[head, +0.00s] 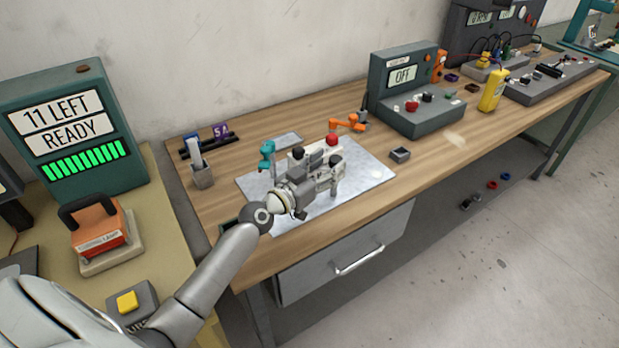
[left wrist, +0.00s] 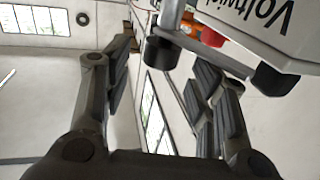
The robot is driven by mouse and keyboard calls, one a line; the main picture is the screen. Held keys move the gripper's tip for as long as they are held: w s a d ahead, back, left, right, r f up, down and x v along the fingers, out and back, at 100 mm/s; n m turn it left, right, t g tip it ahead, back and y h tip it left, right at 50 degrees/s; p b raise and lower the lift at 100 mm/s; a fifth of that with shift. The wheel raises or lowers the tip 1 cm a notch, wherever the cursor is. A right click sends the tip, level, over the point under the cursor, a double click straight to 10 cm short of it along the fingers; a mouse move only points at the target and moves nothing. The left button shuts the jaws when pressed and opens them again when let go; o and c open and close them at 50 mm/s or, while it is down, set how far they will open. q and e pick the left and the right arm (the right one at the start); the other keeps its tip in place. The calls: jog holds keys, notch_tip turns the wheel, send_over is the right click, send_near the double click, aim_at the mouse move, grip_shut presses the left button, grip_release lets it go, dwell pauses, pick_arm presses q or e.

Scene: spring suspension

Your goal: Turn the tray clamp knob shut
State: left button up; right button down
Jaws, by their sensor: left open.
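A white fixture (head: 324,150) with black knobs and a red knob (head: 331,140) stands on a silver metal plate (head: 376,174). My left gripper (head: 318,181) is over the plate, close in front of the fixture, and hides part of it. In the left wrist view my gripper (left wrist: 163,65) has its fingers spread. A black cylindrical knob (left wrist: 162,47) on a grey bar shows between them; I cannot tell whether they touch it. Another black knob (left wrist: 275,80) and the red knob (left wrist: 212,37) show to its right. I cannot tell which knob is the tray clamp's. My right gripper is out of view.
A teal clamp-like part (head: 266,155) and an orange one (head: 347,124) stand near the plate. A grey cup (head: 202,177) is at left, a small grey box (head: 400,155) at right. A teal meter reading OFF (head: 403,75) is behind.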

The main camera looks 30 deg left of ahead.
pick_arm(q)
jog(key=v, duration=0.8)
jog(key=shift+s, duration=0.1)
